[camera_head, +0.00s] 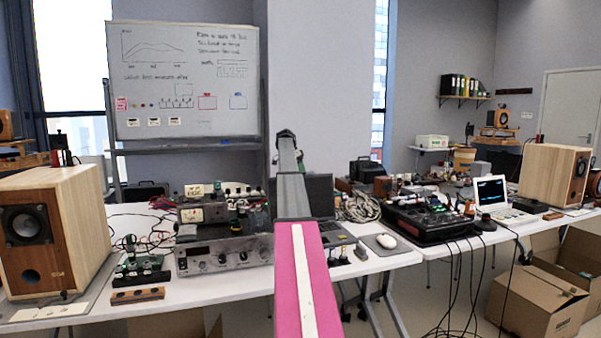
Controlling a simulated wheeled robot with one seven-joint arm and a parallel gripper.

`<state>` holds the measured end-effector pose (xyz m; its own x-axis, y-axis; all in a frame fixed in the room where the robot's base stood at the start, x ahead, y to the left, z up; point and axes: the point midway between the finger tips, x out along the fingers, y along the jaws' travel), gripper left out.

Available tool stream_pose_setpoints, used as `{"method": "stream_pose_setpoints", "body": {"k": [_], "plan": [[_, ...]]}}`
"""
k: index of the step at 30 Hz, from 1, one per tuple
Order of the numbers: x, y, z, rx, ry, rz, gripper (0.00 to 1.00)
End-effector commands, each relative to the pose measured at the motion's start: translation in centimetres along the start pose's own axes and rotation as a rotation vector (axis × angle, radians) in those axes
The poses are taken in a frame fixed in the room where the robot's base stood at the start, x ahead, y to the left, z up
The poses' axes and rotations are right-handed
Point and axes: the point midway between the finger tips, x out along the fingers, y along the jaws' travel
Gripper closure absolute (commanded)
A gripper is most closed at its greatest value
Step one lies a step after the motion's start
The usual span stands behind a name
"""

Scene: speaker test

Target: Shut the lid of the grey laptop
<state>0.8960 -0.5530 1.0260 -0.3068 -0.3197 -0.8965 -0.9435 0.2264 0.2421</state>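A dark grey laptop (320,196) stands open on the white table near the middle of the view, its screen raised. Its keyboard base (336,236) shows to the right of my arm. My pink and grey arm crosses in front and hides the laptop's left part. I cannot make out my gripper or its fingers; the arm's far end rises to a dark joint above the laptop.
A white mouse (386,241) lies right of the laptop. A grey amplifier (222,256) stands to its left, and a wooden speaker (55,230) farther left. A black mixer (432,219) and a white-framed screen device (491,191) are right. Cardboard boxes (535,303) stand on the floor.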

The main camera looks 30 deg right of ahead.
Motion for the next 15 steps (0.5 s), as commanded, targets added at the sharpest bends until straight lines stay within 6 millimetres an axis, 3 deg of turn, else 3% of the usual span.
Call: {"method": "stream_pose_setpoints", "body": {"k": [10,11,13,15], "plan": [[0.84,0.01,-0.04,0.000,0.000,-0.001,0.68],[0.84,0.01,-0.04,0.000,0.000,0.000,0.71],[0.84,0.01,-0.04,0.000,0.000,0.000,0.94],[0.84,0.00,-0.04,0.000,0.000,0.000,1.00]]}}
